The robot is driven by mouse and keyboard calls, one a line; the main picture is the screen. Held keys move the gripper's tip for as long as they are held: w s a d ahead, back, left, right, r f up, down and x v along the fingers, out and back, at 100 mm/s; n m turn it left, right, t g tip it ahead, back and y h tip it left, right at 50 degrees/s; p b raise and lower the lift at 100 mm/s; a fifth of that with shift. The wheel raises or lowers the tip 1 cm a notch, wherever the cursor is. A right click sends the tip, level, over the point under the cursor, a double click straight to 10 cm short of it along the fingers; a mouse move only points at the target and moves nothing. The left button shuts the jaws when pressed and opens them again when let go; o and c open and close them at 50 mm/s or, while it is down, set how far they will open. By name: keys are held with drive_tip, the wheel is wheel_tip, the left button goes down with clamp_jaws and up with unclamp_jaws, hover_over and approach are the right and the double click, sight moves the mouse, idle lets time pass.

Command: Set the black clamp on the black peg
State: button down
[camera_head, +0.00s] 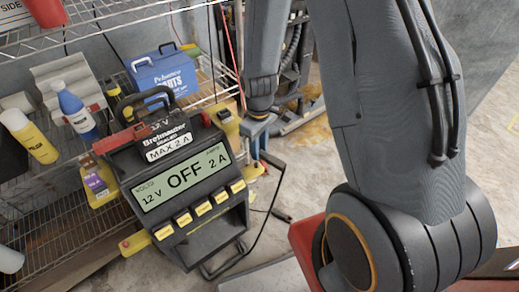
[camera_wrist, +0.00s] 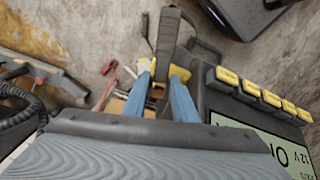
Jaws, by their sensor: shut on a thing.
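In the head view my gripper (camera_head: 258,150) is at the right side of the dark battery charger (camera_head: 185,225), and the clamp is mostly hidden by the fingers. The charger's display (camera_head: 183,178) reads OFF, 12 V, 2 A. I cannot make out the black peg clearly in either view. Whether the clamp touches the charger cannot be told.
A wire shelf (camera_head: 50,222) holds a blue bottle (camera_head: 75,108), a yellow bottle (camera_head: 30,138) and a blue box (camera_head: 163,75). A black cable (camera_head: 262,222) loops down right of the charger. Red-handled things (camera_wrist: 108,70) lie beyond the left finger.

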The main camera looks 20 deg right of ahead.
sight(259, 168)
drive_tip(key=shift+p, duration=0.3)
drive_tip(key=shift+f+b, duration=0.8)
drive_tip(key=shift+f, duration=1.2)
drive_tip(key=shift+p, duration=0.85)
drive_tip(key=shift+f+b, duration=0.5)
drive_tip(key=shift+f, duration=0.85)
idle(0.6)
drive_tip(key=c, duration=1.4)
unclamp_jaws()
drive_tip(key=shift+o, duration=0.2)
drive_tip(key=shift+r+p, duration=0.55)
drive_tip(key=shift+r, duration=3.35)
drive_tip(key=shift+r, duration=0.1)
